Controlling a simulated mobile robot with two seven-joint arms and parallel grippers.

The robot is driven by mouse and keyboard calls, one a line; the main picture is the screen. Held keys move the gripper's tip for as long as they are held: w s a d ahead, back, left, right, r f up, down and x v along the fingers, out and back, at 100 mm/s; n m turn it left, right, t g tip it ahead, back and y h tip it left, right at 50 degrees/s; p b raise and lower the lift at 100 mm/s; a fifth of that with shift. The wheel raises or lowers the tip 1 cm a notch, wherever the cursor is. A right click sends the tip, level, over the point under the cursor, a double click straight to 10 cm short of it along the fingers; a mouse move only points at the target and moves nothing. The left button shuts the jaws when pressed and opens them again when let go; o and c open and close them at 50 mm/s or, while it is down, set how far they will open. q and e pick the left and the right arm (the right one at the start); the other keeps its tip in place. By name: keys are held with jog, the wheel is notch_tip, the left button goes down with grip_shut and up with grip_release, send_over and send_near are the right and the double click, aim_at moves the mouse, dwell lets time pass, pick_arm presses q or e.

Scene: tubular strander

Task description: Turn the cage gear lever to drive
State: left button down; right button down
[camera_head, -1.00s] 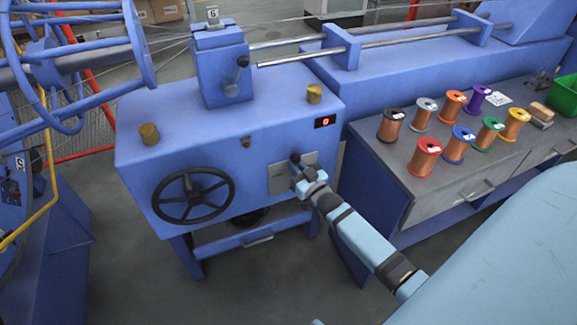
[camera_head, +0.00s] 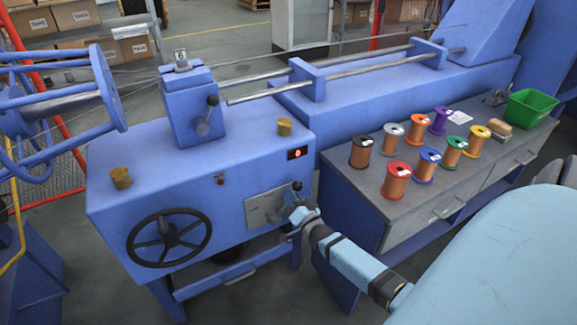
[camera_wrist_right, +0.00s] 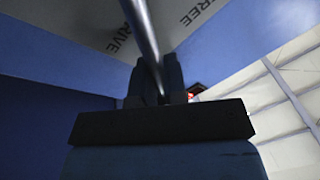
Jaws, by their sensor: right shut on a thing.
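The cage gear lever (camera_head: 297,186) has a dark knob and stands in front of a grey plate (camera_head: 258,210) on the blue machine housing. Its knob is at the plate's upper right edge. My right gripper (camera_head: 290,207) is at the lever, covering part of it and of the plate. In the right wrist view, the lever's metal rod (camera_wrist_right: 143,35) runs between the dark fingers of the right gripper (camera_wrist_right: 155,88), which are shut on it. The grey plate there carries the words FREE and DRIVE, partly cut off. My left gripper is not in view.
A black handwheel (camera_head: 168,238) is on the housing front, left of the plate. A small red display (camera_head: 297,153) sits above the lever. At the right, a bench (camera_head: 378,192) holds several wire spools and a green bin (camera_head: 531,110).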

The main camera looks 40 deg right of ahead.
dwell(0.5)
jog(key=c, duration=1.2)
grip_release()
jog(key=shift+d+f, duration=0.1)
jog(key=shift+o, duration=0.2)
jog(key=p+v, duration=0.2)
jog(key=v, duration=1.1)
jog(key=shift+s, duration=0.4)
